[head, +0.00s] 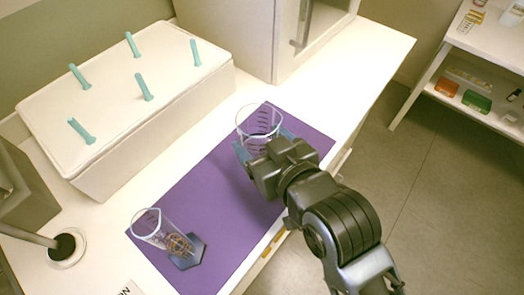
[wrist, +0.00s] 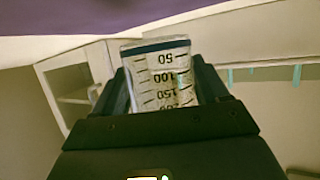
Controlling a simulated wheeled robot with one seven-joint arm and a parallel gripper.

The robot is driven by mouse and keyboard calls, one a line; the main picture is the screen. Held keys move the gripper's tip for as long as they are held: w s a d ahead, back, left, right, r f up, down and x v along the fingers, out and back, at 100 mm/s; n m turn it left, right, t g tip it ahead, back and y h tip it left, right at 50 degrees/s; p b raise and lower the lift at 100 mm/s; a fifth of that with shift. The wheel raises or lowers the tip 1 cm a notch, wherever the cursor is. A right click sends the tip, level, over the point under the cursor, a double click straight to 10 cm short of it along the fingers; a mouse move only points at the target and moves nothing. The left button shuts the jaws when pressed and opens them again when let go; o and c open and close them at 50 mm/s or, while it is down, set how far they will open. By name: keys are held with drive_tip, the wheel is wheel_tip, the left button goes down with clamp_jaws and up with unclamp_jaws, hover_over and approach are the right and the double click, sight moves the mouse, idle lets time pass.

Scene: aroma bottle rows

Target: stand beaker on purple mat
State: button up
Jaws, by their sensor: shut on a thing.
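A clear glass beaker (head: 259,120) is at the far end of the purple mat (head: 218,185) in the head view. My gripper (head: 262,147) is shut on the beaker from the near side. In the wrist view the beaker (wrist: 160,78) sits between the two fingers, with its printed scale upside down in the picture. The purple mat (wrist: 75,14) shows along the top edge there. The beaker looks upright or nearly so in the head view. I cannot tell whether its base touches the mat, as my gripper hides its lower part.
A clear graduated cylinder (head: 160,231) on a dark hexagonal base (head: 189,252) stands on the mat's near left part. A white box with teal pegs (head: 125,100) is behind the mat. A white cabinet (head: 250,35) stands at the back. Shelves (head: 480,60) are at far right.

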drive_tip(key=shift+f, duration=1.85)
drive_tip(key=shift+f, duration=0.15)
drive_tip(key=o, duration=1.2)
drive_tip(key=shift+r, duration=0.25)
drive_tip(key=shift+s+d, duration=0.2)
drive_tip(key=shift+s, duration=0.15)
drive_tip(key=b+v, duration=0.1)
drive_tip(key=v, duration=1)
drive_tip(key=shift+s+d, duration=0.1)
drive_tip(key=shift+s, duration=0.05)
